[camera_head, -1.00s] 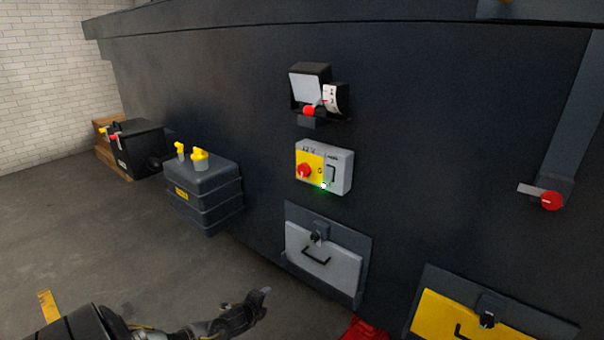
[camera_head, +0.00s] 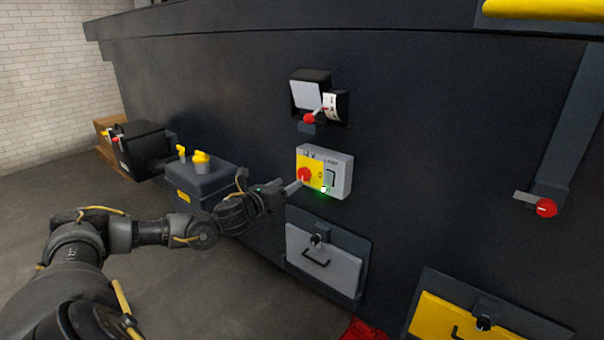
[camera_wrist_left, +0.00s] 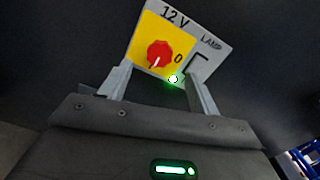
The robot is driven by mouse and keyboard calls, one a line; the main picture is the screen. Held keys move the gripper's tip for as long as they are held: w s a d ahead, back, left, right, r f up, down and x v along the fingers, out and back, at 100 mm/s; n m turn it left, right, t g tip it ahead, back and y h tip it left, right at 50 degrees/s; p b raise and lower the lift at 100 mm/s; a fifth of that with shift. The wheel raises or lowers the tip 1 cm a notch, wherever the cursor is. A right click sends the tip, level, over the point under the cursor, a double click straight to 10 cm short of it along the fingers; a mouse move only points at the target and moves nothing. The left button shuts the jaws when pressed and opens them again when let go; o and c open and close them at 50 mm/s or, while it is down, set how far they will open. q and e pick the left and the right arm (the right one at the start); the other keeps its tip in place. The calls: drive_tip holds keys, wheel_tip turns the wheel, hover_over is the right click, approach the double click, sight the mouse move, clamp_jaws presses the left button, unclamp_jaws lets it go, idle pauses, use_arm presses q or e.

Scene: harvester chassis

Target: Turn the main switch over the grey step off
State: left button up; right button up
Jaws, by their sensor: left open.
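The main switch is a red rotary knob (camera_head: 304,174) on the yellow part of a light grey box (camera_head: 340,172) on the dark chassis wall. The knob also shows in the left wrist view (camera_wrist_left: 160,54), marked 12 V; its white mark points down-left, away from the 0 at its right. A green light (camera_wrist_left: 173,79) glows at the box's lower edge. The grey step (camera_head: 318,262), a panel with a black handle, is below the box. My left gripper (camera_head: 298,186) is open, its fingertips close to the knob; whether they touch it I cannot tell. My right gripper is not in view.
A lamp rocker (camera_head: 330,178) is right of the knob. A recessed unit with a red lever (camera_head: 309,118) is above. A dark tank with yellow caps (camera_head: 201,161) is at left, near my left arm. A yellow step (camera_head: 450,318) and a red-knobbed lever (camera_head: 546,208) are at right.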

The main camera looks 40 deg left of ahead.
sight(302, 175)
use_arm(q)
drive_tip(key=w+p, duration=0.2)
drive_tip(key=w, duration=0.5)
drive_tip(key=shift+w+a+r, duration=0.1)
drive_tip(key=shift+w, duration=0.65)
drive_tip(key=c, duration=1)
drive_tip(key=shift+o, duration=0.2)
